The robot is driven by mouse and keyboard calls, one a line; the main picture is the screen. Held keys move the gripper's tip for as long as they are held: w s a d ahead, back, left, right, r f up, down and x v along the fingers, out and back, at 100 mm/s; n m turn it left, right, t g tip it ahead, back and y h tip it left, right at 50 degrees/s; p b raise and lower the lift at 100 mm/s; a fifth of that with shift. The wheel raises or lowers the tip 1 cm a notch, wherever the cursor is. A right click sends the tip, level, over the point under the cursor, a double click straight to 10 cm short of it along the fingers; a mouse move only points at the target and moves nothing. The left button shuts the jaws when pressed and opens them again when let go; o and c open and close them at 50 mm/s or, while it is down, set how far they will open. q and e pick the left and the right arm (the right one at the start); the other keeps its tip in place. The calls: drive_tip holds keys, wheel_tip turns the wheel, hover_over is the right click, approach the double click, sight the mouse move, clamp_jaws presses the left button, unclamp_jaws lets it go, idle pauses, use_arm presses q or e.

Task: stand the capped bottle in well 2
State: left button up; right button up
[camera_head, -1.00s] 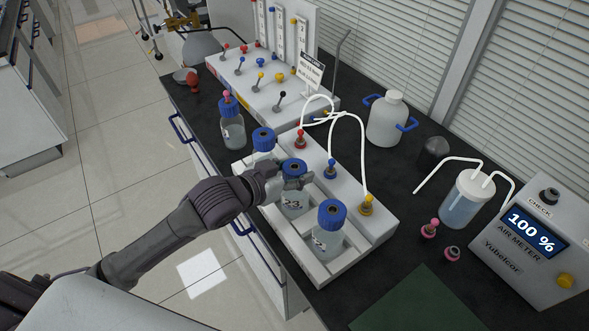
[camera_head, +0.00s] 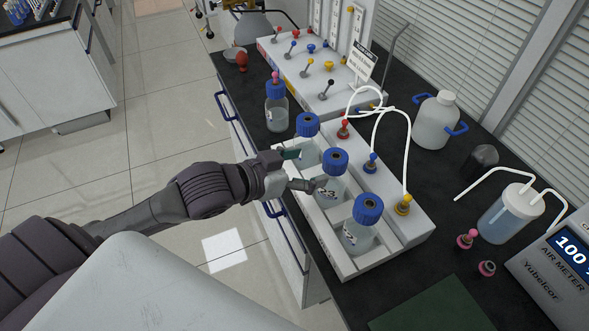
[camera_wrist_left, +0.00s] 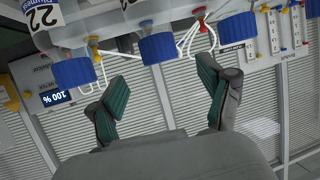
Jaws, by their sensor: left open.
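A white rack (camera_head: 336,250) holds three clear bottles with blue caps in a row: a back one (camera_head: 307,125), a middle one (camera_head: 335,162) with a number label, and a front one (camera_head: 368,208). The middle bottle stands upright in the middle well. My left gripper (camera_head: 297,169) is open and empty, just left of the middle bottle, its fingers pointing at it. In the left wrist view, the middle blue cap (camera_wrist_left: 158,47) lies ahead, between the directions of the open fingers (camera_wrist_left: 160,85). A bottle with a pink stopper in its blue cap (camera_head: 277,108) stands on the bench behind the rack. Well numbers are not readable.
A valve panel (camera_head: 315,80) stands behind the rack; white tubes (camera_head: 408,150) run from the rack's connectors. A white jug (camera_head: 436,122), a tubed bottle (camera_head: 508,214), two pink stoppers (camera_head: 467,239) and an air meter (camera_head: 560,265) are to the right. The bench edge is left of the rack.

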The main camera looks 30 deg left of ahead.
use_arm(q)
drive_tip(key=shift+p+v, duration=0.75)
drive_tip(key=shift+v, duration=0.95)
